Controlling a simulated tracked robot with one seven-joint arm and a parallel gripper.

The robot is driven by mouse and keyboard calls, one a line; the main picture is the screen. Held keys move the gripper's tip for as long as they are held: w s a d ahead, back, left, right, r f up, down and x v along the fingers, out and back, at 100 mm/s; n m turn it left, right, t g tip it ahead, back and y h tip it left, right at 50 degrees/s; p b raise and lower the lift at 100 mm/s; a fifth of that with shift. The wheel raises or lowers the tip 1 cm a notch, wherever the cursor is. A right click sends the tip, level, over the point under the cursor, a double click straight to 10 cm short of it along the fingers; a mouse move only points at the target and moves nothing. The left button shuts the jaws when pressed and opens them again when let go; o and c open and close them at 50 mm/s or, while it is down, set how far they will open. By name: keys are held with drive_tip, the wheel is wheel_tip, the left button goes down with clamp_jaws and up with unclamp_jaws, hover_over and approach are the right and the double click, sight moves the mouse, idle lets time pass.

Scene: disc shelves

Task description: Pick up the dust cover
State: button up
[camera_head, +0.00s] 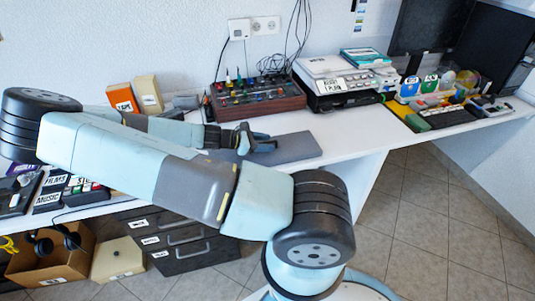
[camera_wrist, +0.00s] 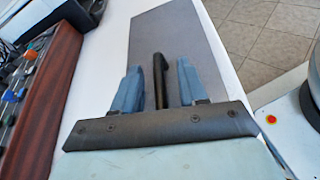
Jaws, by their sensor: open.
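The dust cover looks to be the flat grey panel (camera_head: 292,149) lying on the white table. It also shows in the wrist view (camera_wrist: 180,36), with a black bar handle (camera_wrist: 158,70) on it. My gripper (camera_wrist: 158,72) is open, its two blue fingers on either side of the handle with a gap on each side. In the head view my gripper (camera_head: 258,143) is low over the panel's left part. My arm and gripper hide that part of the panel, and I cannot tell how deep the fingers reach along the handle.
A mixer with coloured knobs (camera_head: 258,97) stands behind the panel. Right of it are stacked devices (camera_head: 345,80) and a yellow-edged tray of small items (camera_head: 440,105). Orange and cream boxes (camera_head: 122,97) stand at the back left. The table is clear right of the panel.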

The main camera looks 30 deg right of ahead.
drive_tip(key=shift+d+f, duration=0.1)
drive_tip(key=shift+d, duration=0.15)
drive_tip(key=shift+c, duration=0.2)
clamp_jaws()
